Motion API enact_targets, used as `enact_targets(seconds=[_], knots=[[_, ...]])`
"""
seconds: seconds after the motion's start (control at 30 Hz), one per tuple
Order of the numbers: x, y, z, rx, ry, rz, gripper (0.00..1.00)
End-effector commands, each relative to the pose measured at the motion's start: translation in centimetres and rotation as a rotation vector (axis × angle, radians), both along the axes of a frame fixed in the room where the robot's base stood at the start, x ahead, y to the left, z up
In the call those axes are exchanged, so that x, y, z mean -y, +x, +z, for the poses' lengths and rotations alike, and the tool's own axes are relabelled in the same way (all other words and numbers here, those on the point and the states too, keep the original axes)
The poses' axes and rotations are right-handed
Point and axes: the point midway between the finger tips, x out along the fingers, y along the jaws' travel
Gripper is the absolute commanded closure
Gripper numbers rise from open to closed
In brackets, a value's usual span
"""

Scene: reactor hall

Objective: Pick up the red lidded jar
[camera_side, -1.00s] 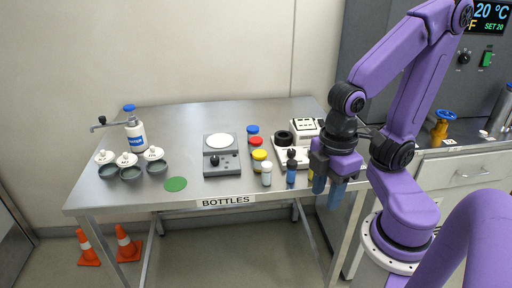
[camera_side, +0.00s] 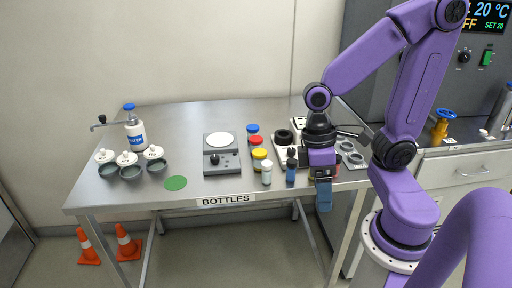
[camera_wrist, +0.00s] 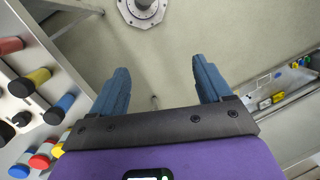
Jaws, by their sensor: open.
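The red lidded jar (camera_side: 256,142) stands upright on the steel table, between a blue lidded jar (camera_side: 253,130) behind it and a yellow lidded jar (camera_side: 260,156) in front. In the wrist view its red lid (camera_wrist: 39,161) shows at the lower left, between the blue lid (camera_wrist: 18,171) and the yellow lid (camera_wrist: 60,150). My gripper (camera_side: 324,195) is right of and nearer the camera than the jar, pointing down by the table's front edge. In the wrist view my gripper (camera_wrist: 158,78) is open, with only floor between its fingers.
A black ring (camera_side: 284,136) lies to the right. A green disc (camera_side: 176,183) marks clear table at front left.

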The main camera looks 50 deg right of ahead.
Motion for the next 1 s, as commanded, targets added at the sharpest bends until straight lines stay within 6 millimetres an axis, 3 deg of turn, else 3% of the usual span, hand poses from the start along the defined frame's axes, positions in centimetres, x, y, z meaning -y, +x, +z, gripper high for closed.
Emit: enact_targets(seconds=[0.27, 0.57, 0.77, 1.0], knots=[[0.9, 3.2, -1.0, -0.278, 0.069, -0.631, 0.22], [3.5, 9.0, -1.3, -0.544, 0.250, -1.295, 0.22], [7.8, 13.7, -1.5, -0.698, 0.440, -1.730, 0.22], [16.3, 17.9, -2.2, -0.852, 0.749, -2.225, 0.22]])
